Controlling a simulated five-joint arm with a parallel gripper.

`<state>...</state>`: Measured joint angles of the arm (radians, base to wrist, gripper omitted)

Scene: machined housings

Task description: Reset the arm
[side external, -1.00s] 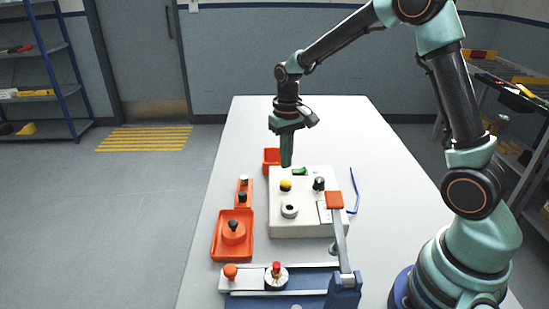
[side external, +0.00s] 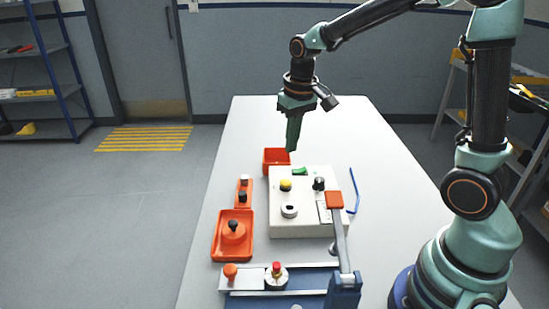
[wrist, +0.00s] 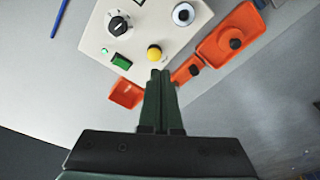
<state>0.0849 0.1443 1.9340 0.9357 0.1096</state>
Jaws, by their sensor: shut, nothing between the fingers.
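My gripper (side external: 292,150) is shut and empty, pointing down in the air near the far edge of the white housing (side external: 300,225). In the side view its tips overlap the edge of the small orange bin (side external: 270,158). In the wrist view my gripper (wrist: 160,72) shows with its fingers together, just below the yellow button (wrist: 154,54). The housing carries this yellow button, a black knob (wrist: 118,25), a green rocker (wrist: 121,61) and a white ring with a dark centre (wrist: 183,14).
An orange tray (side external: 218,250) with a black-knobbed part stands left of the housing. A blue fixture (side external: 345,291) with an upright lever stands at the front. A blue strip (side external: 354,190) lies to the right. The table's far part (side external: 300,110) is clear.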

